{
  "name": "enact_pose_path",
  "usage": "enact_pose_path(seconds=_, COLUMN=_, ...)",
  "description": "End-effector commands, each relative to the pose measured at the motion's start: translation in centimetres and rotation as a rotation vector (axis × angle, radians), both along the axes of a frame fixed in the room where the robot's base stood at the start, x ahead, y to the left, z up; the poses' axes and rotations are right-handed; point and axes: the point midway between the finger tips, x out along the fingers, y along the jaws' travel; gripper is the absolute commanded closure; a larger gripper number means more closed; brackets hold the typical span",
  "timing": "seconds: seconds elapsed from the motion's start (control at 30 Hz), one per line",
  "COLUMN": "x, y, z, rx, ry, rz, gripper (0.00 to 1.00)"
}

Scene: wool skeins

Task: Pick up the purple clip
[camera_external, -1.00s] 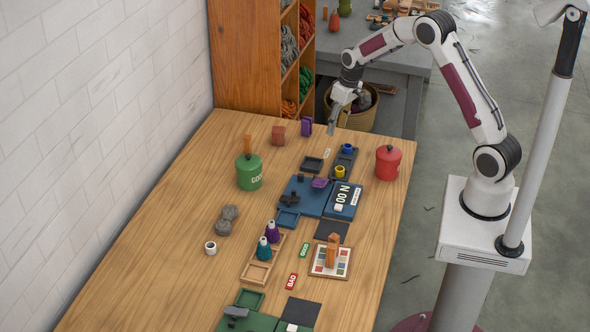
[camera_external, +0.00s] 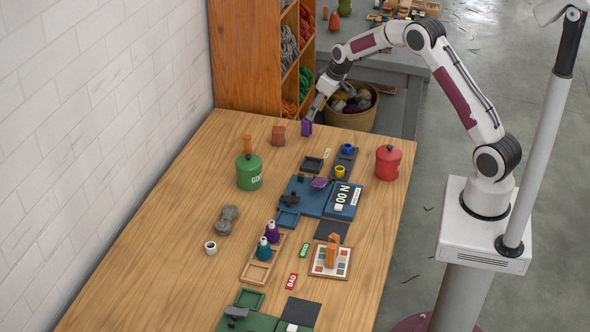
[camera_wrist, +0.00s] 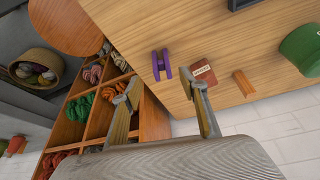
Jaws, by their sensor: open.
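The purple clip (camera_external: 307,128) stands near the far edge of the wooden table. In the wrist view the purple clip (camera_wrist: 161,65) looks H-shaped and lies ahead of the gap between my fingertips. My gripper (camera_external: 313,112) is just above and beside it in the external view, partly overlapping it. In the wrist view my gripper (camera_wrist: 166,90) has its two fingers spread wide with nothing between them. I cannot tell whether a finger touches the clip.
A wooden shelf with yarn (camera_external: 250,60) rises behind the table edge. A green canister (camera_external: 249,173), a red canister (camera_external: 387,162) and dark trays (camera_external: 312,164) stand nearer. The table's left front is mostly clear.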

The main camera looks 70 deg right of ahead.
Motion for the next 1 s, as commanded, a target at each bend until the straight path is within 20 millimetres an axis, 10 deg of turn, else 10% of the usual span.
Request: enact_pose_path(seconds=1.0, x=1.3, y=-0.2, z=-2.9, rx=0.001, ry=0.001, rz=-0.001, gripper=0.57)
